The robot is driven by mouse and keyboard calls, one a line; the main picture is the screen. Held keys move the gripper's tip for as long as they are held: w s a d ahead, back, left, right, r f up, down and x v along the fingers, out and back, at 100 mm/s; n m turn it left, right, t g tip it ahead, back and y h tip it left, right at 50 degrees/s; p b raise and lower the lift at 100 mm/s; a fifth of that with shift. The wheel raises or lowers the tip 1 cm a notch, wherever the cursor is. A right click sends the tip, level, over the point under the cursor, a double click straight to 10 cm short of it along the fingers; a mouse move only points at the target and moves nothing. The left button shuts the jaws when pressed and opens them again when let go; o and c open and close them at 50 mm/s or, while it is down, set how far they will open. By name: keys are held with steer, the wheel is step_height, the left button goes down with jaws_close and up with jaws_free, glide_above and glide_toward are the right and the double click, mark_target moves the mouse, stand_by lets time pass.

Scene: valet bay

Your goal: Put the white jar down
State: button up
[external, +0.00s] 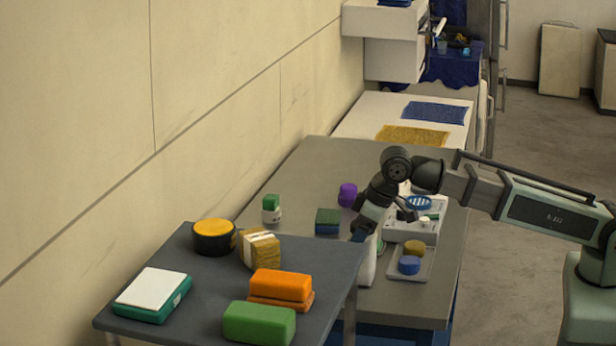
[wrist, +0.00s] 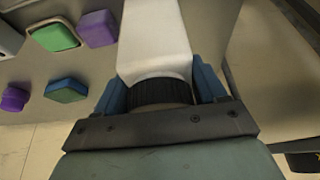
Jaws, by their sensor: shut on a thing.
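The white jar (external: 368,266) shows in the external view below my gripper (external: 364,234), beside the right edge of the dark raised table. In the wrist view the jar's white body (wrist: 155,40) and its dark ribbed lid (wrist: 160,92) lie between my gripper's blue fingers (wrist: 162,82). My gripper is shut on the jar at the lid end. The jar looks upright over the grey table (external: 410,304). I cannot tell whether its base touches the table. Part of the jar is hidden behind the dark table's edge.
A tray (external: 428,268) with a blue round piece (external: 409,265) and a brown one (external: 414,247) lies right of the jar. A green-blue block (external: 327,221), a purple item (external: 347,195) and a green-topped jar (external: 271,209) stand farther back. The dark table (external: 205,305) holds several blocks.

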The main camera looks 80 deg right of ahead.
steer(key=o, duration=1.5)
steer(key=shift+c, duration=0.2)
steer(key=shift+r, duration=0.1)
steer(key=v, duration=1.2)
